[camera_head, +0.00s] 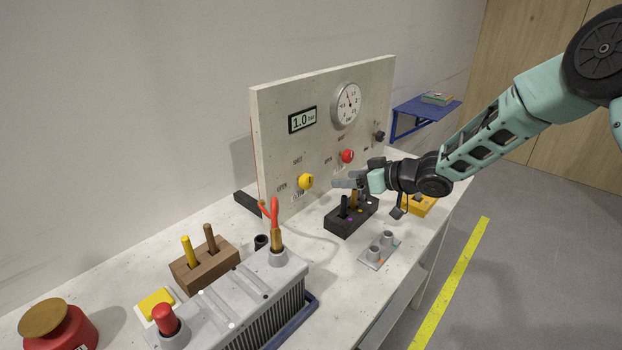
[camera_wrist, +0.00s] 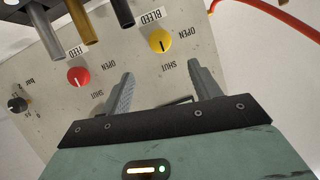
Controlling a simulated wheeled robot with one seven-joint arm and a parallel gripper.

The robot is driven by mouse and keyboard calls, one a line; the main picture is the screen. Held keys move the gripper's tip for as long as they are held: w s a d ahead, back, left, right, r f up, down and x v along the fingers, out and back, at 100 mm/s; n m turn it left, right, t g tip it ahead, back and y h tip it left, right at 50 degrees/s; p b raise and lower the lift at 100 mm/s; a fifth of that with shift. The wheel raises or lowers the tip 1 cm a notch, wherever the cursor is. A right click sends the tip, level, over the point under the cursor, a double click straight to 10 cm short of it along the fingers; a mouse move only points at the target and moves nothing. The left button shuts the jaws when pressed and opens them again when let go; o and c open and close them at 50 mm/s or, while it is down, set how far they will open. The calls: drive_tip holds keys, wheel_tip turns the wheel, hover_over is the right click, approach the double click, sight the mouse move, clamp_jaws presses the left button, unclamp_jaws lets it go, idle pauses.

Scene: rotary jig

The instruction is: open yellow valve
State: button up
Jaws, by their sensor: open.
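The yellow valve (camera_head: 306,181) is a round knob on the lower left of the upright grey panel (camera_head: 275,118). It also shows in the wrist view (camera_wrist: 160,41), upside down, with a dark mark on its face and the labels BLEED, OPEN and SHUT around it. A red knob (camera_head: 347,156), labelled FEED in the wrist view (camera_wrist: 78,76), is to its right in the head view. My gripper (camera_head: 345,184) is open and empty, in front of the panel and right of the yellow valve. In the wrist view its two fingers (camera_wrist: 160,88) point toward the panel, apart from the valve.
A black block with upright pegs (camera_head: 350,221) stands below my gripper. A grey plate with posts (camera_head: 380,251), a wooden block (camera_head: 204,268), a grey finned box (camera_head: 245,295) and a red button (camera_head: 60,330) are on the bench. A gauge (camera_head: 346,104) is on the panel.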

sight(310, 181)
drive_tip(key=p+x, duration=0.2)
drive_tip(key=x, duration=1.1)
drive_tip(key=shift+d+p, duration=0.1)
drive_tip(key=shift+p, duration=0.2)
drive_tip(key=c, duration=1)
